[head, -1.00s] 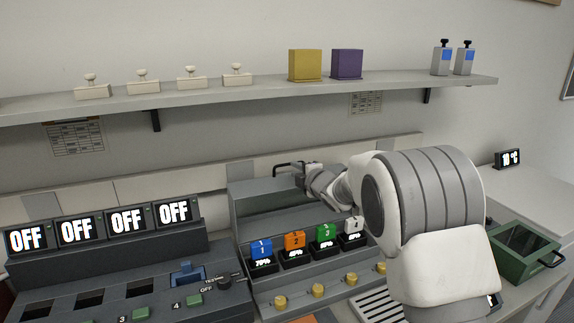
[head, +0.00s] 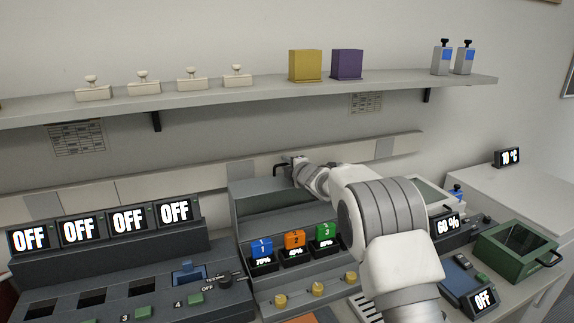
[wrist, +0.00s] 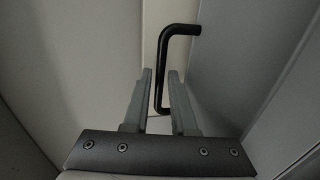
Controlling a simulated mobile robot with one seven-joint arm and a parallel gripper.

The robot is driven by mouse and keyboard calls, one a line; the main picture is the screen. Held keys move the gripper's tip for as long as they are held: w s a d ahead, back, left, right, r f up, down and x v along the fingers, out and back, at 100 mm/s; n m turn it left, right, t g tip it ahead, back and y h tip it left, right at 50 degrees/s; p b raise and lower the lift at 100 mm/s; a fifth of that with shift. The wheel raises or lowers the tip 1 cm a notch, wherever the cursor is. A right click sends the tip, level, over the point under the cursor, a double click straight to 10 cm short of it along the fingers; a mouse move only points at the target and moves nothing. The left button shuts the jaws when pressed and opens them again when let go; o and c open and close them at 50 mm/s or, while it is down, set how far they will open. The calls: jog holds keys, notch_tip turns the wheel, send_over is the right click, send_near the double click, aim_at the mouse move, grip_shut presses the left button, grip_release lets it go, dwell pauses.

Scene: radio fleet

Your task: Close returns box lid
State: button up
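A grey housing (head: 236,213) holds numbered coloured batteries in its lower front. A black bar handle (head: 280,169) stands at its top back edge, and its raised back panel looks like an upright lid. No label shows which unit is the returns box. My gripper (head: 287,165) is at this handle. In the wrist view the handle (wrist: 163,75) runs between the two fingers of my gripper (wrist: 160,85), with a gap visible on both sides. The fingers are apart. My forearm hides the housing's right part.
A green box (head: 517,248) with a dark window and black handle sits at the right, its top down. A control console (head: 120,265) with OFF displays stands left. A shelf (head: 240,91) with stamps and coloured blocks runs above my arm.

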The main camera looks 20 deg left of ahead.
grip_shut()
dwell(1.3)
